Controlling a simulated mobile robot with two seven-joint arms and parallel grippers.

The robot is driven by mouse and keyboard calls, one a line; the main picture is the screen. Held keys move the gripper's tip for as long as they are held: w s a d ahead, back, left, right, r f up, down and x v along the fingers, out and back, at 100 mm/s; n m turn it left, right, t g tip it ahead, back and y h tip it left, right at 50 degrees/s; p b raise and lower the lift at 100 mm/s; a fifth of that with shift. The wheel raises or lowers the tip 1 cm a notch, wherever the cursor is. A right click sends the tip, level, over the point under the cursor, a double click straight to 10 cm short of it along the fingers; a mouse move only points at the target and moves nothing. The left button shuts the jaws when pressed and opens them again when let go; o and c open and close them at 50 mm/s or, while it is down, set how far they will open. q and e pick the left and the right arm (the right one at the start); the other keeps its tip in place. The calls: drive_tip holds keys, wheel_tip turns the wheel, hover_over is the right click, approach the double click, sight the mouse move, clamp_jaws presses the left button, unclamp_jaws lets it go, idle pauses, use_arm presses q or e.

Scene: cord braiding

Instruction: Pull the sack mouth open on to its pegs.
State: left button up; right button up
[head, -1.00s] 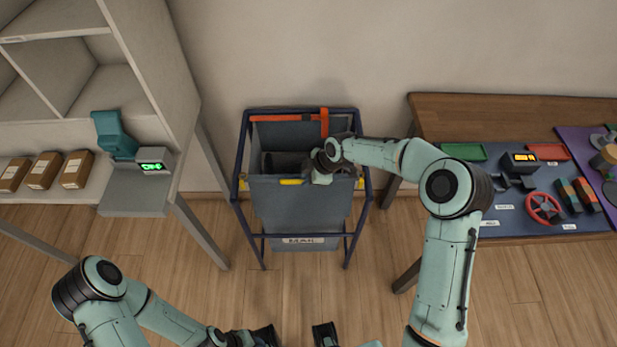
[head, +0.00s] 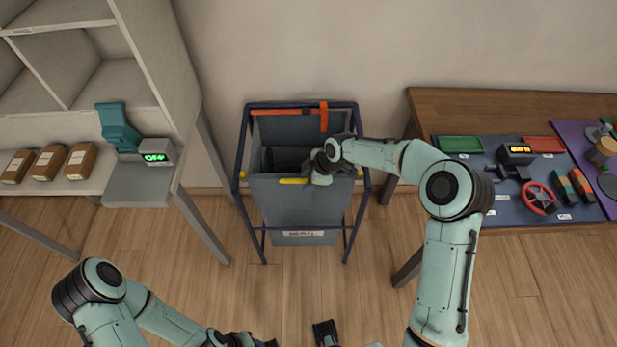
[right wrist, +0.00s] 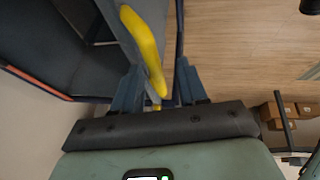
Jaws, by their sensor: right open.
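The grey-blue sack (head: 300,205) hangs in a dark blue frame (head: 240,150), with a white label low on its front. A yellow handle (head: 293,181) lies along its front rim. Small yellow pieces, which may be the pegs, show at the frame's left (head: 242,175) and right (head: 360,174). My right gripper (head: 310,180) is at the front rim, over the handle's right end. In the right wrist view, its open fingers (right wrist: 156,80) stand either side of the yellow handle (right wrist: 145,45). My left gripper (head: 250,340) is cut off at the bottom edge.
An orange strip (head: 280,112) runs along the back rim. A shelf with boxes (head: 47,162) and a green-lit device (head: 155,157) stands left. A wooden bench (head: 480,107) with trays and a red wheel (head: 540,198) stands right. Floor in front is clear.

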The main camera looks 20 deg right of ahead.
drive_tip(key=shift+d+r, duration=0.2)
drive_tip(key=shift+r, duration=0.25)
drive_tip(key=v, duration=1.2)
drive_tip(key=shift+s+r, duration=0.2)
